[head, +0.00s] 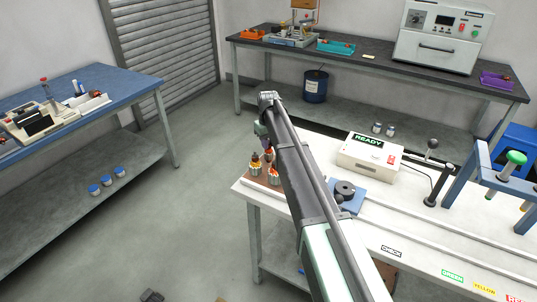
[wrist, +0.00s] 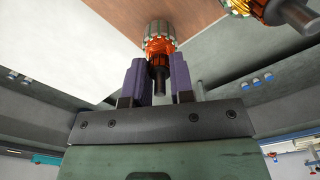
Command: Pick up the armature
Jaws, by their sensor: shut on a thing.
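The armature (wrist: 160,45), with orange copper windings and a pale segmented end, shows at the top centre of the wrist view. My gripper (wrist: 159,75) has its two purple fingers shut on it, one on each side of its dark shaft. A second armature (wrist: 275,10) is beside it at the upper right. In the head view, several armatures, one of them at the front (head: 274,176), stand together on a brown board (head: 257,180) at the white table's left corner. My gripper (head: 266,147) is over this group, partly hidden by my arm.
Right of my arm on the white table (head: 390,210) are a blue block with a dark round part (head: 346,191), a box marked READY (head: 370,152) and a blue frame (head: 483,165). A blue bench (head: 75,85) stands left. Open floor lies between.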

